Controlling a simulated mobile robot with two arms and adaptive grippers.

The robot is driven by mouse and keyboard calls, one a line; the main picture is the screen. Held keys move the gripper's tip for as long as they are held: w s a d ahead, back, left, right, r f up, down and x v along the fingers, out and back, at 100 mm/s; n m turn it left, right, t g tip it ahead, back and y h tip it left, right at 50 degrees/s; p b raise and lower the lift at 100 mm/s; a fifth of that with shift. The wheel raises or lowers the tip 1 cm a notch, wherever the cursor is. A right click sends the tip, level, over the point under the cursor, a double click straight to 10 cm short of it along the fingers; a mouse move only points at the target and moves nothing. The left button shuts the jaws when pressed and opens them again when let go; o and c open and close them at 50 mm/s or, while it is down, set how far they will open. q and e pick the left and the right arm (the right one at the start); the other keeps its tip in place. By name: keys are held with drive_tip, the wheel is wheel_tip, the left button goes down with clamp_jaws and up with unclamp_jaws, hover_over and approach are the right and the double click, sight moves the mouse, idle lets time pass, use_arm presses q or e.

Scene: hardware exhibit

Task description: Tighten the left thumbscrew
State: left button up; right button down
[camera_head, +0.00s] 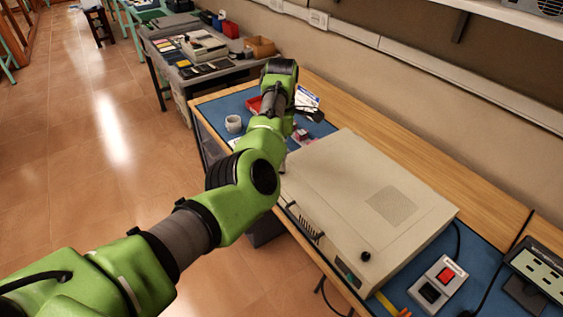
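A beige computer-like case (345,190) lies flat on the workbench, its vented front edge toward the lower left. One black round knob (365,256), which looks like a thumbscrew, sits near its front right corner. I see no second knob; the case's left end is partly behind my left arm, so the left thumbscrew may be hidden there. My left gripper (309,113) is small, dark and partly covered by my own wrist, beyond the left end of the case. Its fingers are too unclear to tell open from shut. My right gripper is not in view.
A white mug (233,123) and a red tray (254,104) stand on the blue mat left of my wrist. A switch box (440,284) with a red button sits right of the case. A wall runs behind the bench.

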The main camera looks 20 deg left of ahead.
use_arm(q)
drive_tip(key=shift+f, duration=1.75)
clamp_jaws()
